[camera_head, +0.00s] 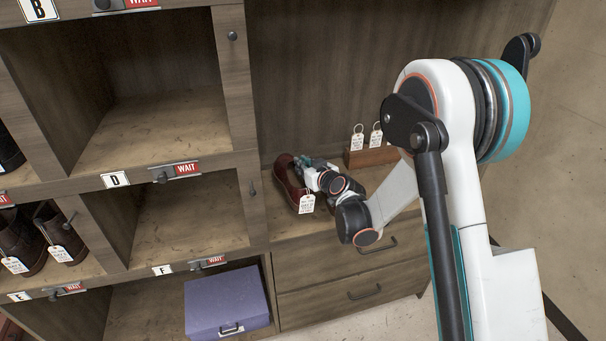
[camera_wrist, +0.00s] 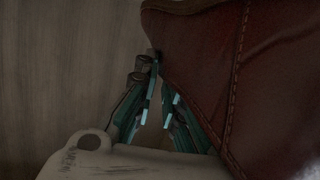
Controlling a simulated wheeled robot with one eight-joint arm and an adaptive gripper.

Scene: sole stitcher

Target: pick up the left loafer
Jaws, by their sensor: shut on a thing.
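A reddish-brown loafer (camera_head: 291,180) with a white tag (camera_head: 307,204) sits on the ledge above the drawers. My gripper (camera_head: 303,161) reaches it from the right in the head view. In the wrist view the loafer's brown leather (camera_wrist: 215,60) with light stitching fills the upper right. My gripper's teal fingers (camera_wrist: 158,85) are shut on the leather's edge there. The far finger's contact is partly hidden by the shoe. Whether the sole touches the ledge is unclear.
A wooden block (camera_head: 371,156) with two tagged rings stands right of the loafer. Open cubbies labelled D (camera_head: 115,180) and F are at left, with tagged brown shoes (camera_head: 60,232) in one. A purple box (camera_head: 227,301) sits below. A wooden panel rises behind the ledge.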

